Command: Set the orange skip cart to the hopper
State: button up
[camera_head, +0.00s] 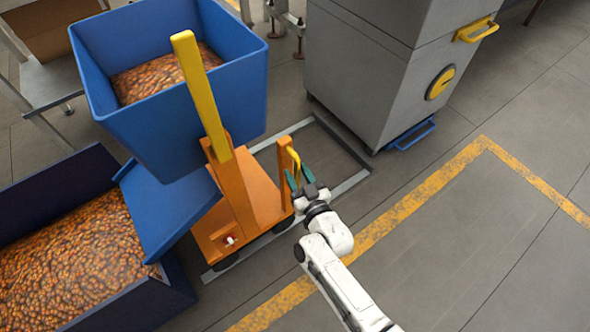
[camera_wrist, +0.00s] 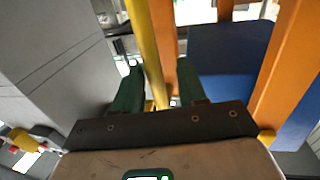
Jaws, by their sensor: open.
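The orange skip cart (camera_head: 243,205) stands on the floor and carries a blue skip (camera_head: 180,125) holding many amber pieces. A yellow bar (camera_head: 203,95) slants up in front of the skip. My gripper (camera_head: 299,178) is open at the cart's right side, by its upright yellow handle (camera_head: 293,158). In the wrist view the handle (camera_wrist: 145,50) runs between the green fingers, which are apart. A dark blue bin (camera_head: 75,315) full of amber pieces is at lower left, with a sloping blue plate (camera_head: 168,208) between it and the skip. I cannot tell which container is the hopper.
A grey cabinet (camera_head: 365,75) with yellow handles and a blue bar at its base stands right of the cart. Grey floor strips (camera_head: 352,181) run around the cart. A yellow floor line (camera_head: 415,205) crosses open floor at right. A metal stand (camera_head: 45,85) is at upper left.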

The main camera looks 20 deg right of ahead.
jog(key=s+d+p, duration=0.1)
jog(key=s, duration=0.8)
jog(key=shift+s, duration=0.15)
